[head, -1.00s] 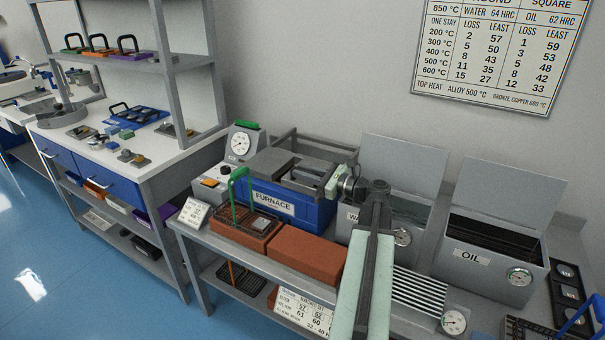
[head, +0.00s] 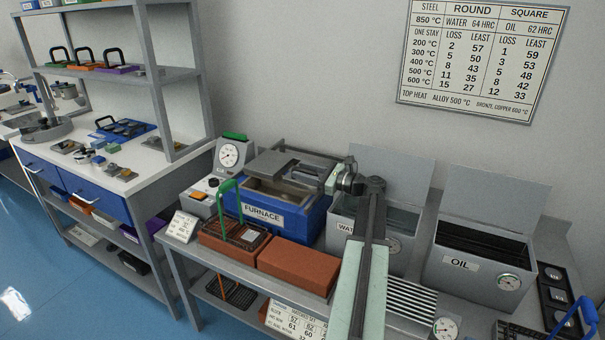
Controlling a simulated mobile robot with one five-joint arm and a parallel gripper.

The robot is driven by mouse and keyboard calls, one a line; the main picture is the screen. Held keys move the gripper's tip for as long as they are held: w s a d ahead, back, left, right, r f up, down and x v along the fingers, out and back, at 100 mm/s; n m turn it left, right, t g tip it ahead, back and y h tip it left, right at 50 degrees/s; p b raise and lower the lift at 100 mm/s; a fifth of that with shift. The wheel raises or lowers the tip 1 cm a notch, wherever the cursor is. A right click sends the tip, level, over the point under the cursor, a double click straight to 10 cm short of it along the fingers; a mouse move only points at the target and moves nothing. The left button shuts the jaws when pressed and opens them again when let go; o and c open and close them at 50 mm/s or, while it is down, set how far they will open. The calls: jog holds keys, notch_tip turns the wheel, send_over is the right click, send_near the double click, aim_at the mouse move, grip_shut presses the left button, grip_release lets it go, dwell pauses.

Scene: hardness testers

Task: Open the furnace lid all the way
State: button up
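The blue furnace (head: 262,216) stands on the bench in the head view, with its name label on the front. Its grey lid (head: 285,166) lies over the back part of the top, and a strip of the tan inside (head: 275,191) shows open along the front. I cannot tell whether the lid is slid back or tilted. My gripper (head: 331,181) is at the lid's right end, close to or touching it. Its fingers are too small and partly hidden, so its grip is unclear. My arm reaches in from the bottom of the picture.
A green-handled basket (head: 232,232) stands on bricks before the furnace, next to a bare brick block (head: 298,268). The water tank (head: 400,222) and oil tank (head: 480,258), lids raised, are to the right. A dial gauge unit (head: 230,155) stands at the furnace's left.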

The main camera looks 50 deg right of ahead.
jog(key=v, duration=0.7)
jog(key=shift+s, duration=0.35)
